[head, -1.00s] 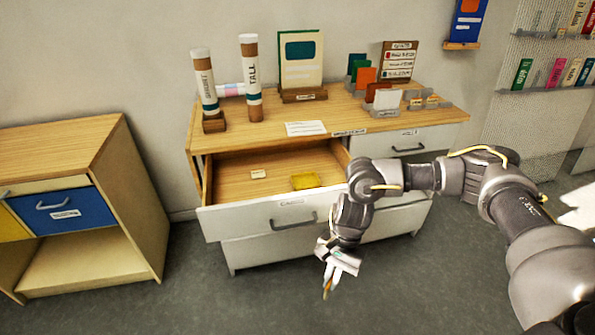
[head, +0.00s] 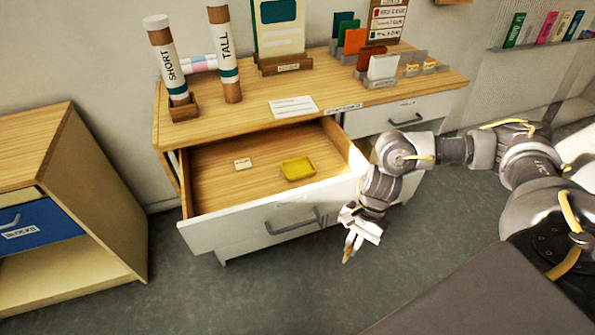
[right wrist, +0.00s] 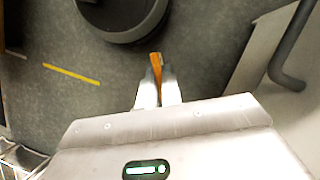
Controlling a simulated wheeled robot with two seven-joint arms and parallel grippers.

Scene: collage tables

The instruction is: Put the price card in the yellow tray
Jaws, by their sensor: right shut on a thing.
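The yellow tray (head: 298,168) lies on the floor of the open drawer, right of its middle, and looks empty. My right gripper (head: 347,254) hangs in front of the drawer, outside its front panel, pointing down. It is shut on a thin orange-brown piece that looks like the price card (right wrist: 156,64), seen nearly edge-on between the fingertips in the right wrist view. Its face and print cannot be seen. A small cream label card (head: 243,164) lies in the drawer left of the tray, apart from it. My left gripper is out of view.
The drawer front (head: 250,226) with its grey handle (head: 293,221) stands between my gripper and the tray. The desktop above holds two tubes, a book, a white sheet (head: 293,107) and card holders (head: 410,68). A cabinet (head: 95,190) stands at the left, with floor between.

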